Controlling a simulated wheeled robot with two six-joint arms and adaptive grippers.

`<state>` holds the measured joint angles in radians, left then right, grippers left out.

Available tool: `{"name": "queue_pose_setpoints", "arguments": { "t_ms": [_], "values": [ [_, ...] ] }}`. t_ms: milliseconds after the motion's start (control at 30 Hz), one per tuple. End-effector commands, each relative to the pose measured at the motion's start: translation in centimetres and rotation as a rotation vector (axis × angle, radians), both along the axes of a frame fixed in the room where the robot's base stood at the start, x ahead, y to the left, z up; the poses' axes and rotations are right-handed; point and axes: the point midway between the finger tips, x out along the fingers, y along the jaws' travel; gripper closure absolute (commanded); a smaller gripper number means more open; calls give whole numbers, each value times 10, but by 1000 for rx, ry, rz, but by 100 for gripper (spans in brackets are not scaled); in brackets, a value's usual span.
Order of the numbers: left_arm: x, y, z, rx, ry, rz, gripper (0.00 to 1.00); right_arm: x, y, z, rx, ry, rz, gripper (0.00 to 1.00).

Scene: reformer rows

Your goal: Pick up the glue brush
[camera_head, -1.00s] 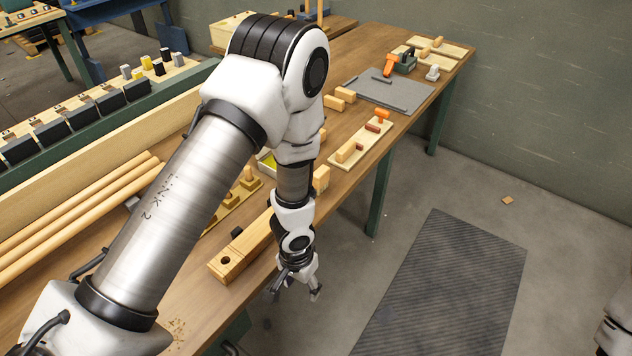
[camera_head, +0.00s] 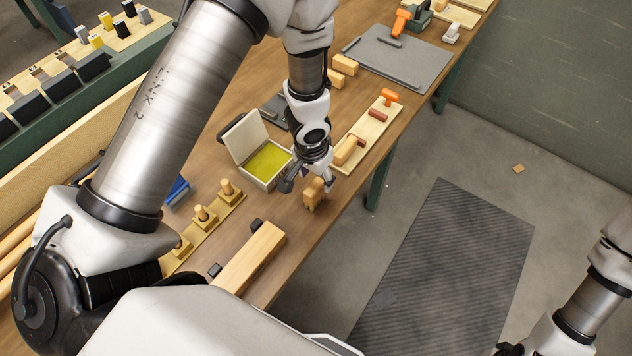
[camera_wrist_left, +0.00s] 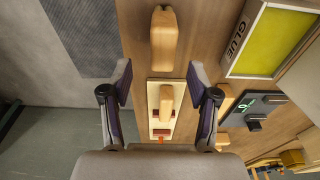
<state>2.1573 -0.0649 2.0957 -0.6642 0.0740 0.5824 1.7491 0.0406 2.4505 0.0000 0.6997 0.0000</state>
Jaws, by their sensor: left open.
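A rounded wooden piece (camera_head: 314,194), which looks like the glue brush, stands near the table's front edge beside the glue box. It also shows in the left wrist view (camera_wrist_left: 163,42) at top centre; its bristles cannot be made out. The open glue box (camera_head: 268,163) has a yellow pad and the word GLUE in the wrist view (camera_wrist_left: 268,42). My left gripper (camera_head: 308,181) is open and empty, above the table close to the wooden piece. In the wrist view its fingers (camera_wrist_left: 160,82) are spread below the piece. My right gripper (camera_head: 512,349) is mostly cut off at the bottom.
A pale tray (camera_head: 345,166) with a wooden block, a red piece and an orange-handled tool lies just beyond. A pegged board (camera_head: 215,226) and a clamped wooden block (camera_head: 250,257) lie nearer. A grey mat (camera_head: 400,55) lies farther back.

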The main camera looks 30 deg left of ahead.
Motion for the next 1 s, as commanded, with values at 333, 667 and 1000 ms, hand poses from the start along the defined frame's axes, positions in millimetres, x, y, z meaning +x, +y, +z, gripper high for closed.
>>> {"name": "queue_pose_setpoints", "arguments": {
  "t_ms": [333, 667, 1000],
  "values": [
    [1, 2, -54, -1, -1, 0, 40, 0, 0, -48, 0, -1, 1, 60],
    [1, 2, -53, -1, -1, 0, 71, 1, 0, -45, 0, -2, 1, 60],
    [1, 2, -54, -1, -1, 1, 100, 1, 0, -46, 0, -2, 1, 60]
  ]
}}
